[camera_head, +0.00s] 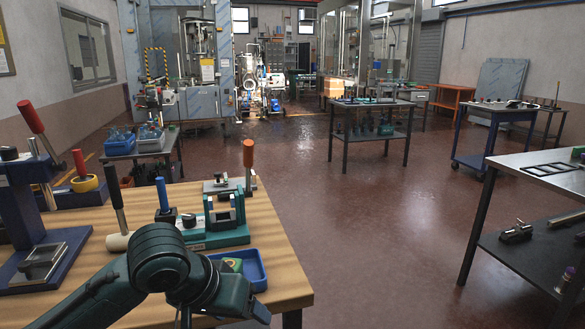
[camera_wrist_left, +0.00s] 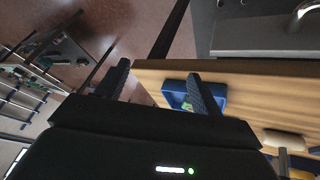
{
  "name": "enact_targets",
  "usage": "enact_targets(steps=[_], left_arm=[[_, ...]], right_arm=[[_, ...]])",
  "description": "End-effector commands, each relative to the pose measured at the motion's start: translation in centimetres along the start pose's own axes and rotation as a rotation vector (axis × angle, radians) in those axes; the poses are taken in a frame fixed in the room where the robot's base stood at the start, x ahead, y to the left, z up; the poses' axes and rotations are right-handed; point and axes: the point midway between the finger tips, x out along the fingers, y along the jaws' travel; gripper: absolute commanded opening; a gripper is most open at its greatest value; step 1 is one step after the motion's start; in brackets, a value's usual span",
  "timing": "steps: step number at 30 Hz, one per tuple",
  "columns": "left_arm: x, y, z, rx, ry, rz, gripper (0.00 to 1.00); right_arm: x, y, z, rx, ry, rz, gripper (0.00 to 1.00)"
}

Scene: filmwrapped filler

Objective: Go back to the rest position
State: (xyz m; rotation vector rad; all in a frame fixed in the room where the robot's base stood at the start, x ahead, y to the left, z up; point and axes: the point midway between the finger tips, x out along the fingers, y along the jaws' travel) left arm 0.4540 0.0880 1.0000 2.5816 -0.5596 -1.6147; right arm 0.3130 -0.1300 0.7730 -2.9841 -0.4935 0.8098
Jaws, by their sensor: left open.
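My left gripper (camera_wrist_left: 162,82) shows in the left wrist view with its two dark fingers apart and nothing between them. In that view one finger lies across the blue tray (camera_wrist_left: 176,87) on the wooden bench, and the other is over the floor beyond the bench edge. In the head view my dark green left arm reaches in from the lower left over the bench (camera_head: 285,280). It partly covers the blue tray (camera_head: 255,268), which holds a green and yellow item (camera_head: 232,264). The left fingers are not clearly visible there. My right gripper is in neither view.
A green fixture (camera_head: 228,215), a blue-handled tool (camera_head: 162,195), a mallet (camera_head: 119,240) and a blue press (camera_head: 25,215) stand on the bench close to my left arm. The floor (camera_head: 370,225) to the right is clear up to the metal table (camera_head: 510,175).

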Motion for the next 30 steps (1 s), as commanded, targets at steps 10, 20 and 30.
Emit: enact_targets(steps=[10,20,30], left_arm=[[7.4,2.3,3.4,-0.023,0.222,0.239,0.67],[11.1,-1.6,12.2,-0.027,0.444,0.111,0.67],[10.4,-5.5,22.5,0.102,0.483,-0.127,0.67]], right_arm=[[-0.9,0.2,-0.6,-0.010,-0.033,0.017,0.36],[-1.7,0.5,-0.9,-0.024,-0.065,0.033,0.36],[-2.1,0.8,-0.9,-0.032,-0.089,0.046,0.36]])
